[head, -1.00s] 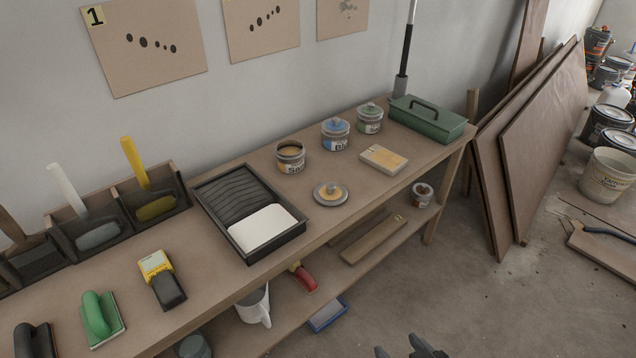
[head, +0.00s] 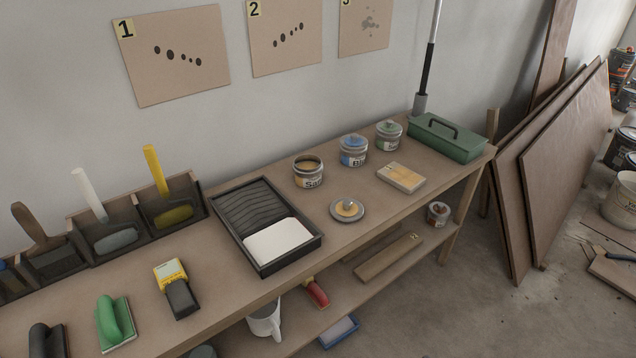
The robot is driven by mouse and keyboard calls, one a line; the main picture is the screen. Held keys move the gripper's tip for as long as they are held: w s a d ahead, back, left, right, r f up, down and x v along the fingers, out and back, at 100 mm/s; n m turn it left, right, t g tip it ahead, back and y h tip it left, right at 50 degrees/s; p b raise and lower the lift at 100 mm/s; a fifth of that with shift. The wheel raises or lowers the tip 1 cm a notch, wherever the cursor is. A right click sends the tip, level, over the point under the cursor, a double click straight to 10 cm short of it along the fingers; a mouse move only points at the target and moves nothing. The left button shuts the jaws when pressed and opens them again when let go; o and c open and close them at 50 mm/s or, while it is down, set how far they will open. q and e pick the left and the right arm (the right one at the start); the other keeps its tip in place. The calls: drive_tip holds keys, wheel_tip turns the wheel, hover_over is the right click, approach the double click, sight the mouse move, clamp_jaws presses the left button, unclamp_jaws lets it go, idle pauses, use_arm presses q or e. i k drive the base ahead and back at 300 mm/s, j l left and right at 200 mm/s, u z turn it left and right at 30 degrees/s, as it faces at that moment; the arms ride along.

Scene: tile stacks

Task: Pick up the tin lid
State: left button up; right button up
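Neither gripper is in the head view now.
The black paint tray (head: 228,233) is left of the lid. A sanding block or box (head: 401,178) lies to its right, and a green toolbox (head: 446,138) stands at the bench's right end. The bench top (head: 372,232) around the lid is clear.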

sight(344, 209)
drive_tip(key=i+l, duration=0.15)
drive_tip(key=l, duration=0.3)
drive_tip(key=i+l+u, duration=0.1)
drive_tip(key=l, duration=0.35)
drive_tip(key=i+l, duration=0.15)
drive_tip(key=l, duration=0.25)
drive_tip(key=i+l, duration=0.1)
drive_tip(key=l, duration=0.35)
drive_tip(key=i+u, duration=0.05)
